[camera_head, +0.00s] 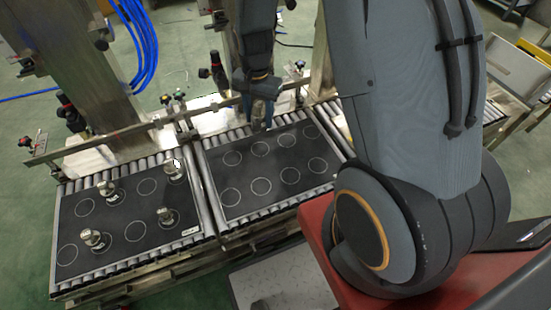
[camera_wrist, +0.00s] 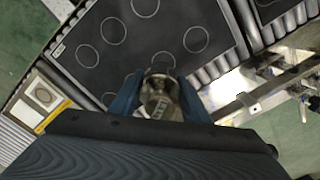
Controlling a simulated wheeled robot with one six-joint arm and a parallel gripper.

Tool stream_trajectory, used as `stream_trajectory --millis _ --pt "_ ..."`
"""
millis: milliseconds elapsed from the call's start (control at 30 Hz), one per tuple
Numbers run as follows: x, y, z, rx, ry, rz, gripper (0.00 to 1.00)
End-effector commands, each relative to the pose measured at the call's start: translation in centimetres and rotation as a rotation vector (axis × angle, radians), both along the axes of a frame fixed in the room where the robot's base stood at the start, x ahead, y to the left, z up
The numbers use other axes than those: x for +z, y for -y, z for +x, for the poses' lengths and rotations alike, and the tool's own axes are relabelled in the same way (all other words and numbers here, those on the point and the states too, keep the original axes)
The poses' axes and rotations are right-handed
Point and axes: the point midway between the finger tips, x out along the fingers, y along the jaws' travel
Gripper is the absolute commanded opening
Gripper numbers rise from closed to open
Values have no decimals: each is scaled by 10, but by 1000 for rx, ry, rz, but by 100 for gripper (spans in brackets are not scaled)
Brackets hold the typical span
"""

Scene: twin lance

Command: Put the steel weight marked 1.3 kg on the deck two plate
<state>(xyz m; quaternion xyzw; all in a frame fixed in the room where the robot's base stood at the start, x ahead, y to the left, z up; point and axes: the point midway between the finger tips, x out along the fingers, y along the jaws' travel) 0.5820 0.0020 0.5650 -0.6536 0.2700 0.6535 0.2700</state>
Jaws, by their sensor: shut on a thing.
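My gripper (camera_head: 261,116) is over the back edge of the right dark plate (camera_head: 240,207) in the head view. In the wrist view my gripper (camera_wrist: 158,92) has its blue fingers shut on a steel weight (camera_wrist: 160,106). The weight has a small pale label, too small to read. In the head view the fingers hide the weight. The right plate has printed circles and shows no weights. I cannot read which plate is deck two.
Rollers (camera_head: 215,195) lie between and around the plates. A metal rail (camera_head: 120,136) with clamps runs along the back, with steel posts behind it. The wrist view shows a tray with a pale square (camera_wrist: 43,95) at the left. Bare circles on the right plate leave free room.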

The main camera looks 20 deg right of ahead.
Motion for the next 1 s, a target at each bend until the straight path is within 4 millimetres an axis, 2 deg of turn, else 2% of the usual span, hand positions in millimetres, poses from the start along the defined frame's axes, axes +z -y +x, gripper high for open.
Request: stream_trajectory --millis 200,400,567,800,1000 --pt "-16 1 12 -295 0 0 0" --pt "-28 2 17 -467 1 0 0" --pt "-37 2 19 -521 1 1 0" --pt "-72 2 19 -528 -1 0 0" --pt "-93 2 19 -527 0 0 0"
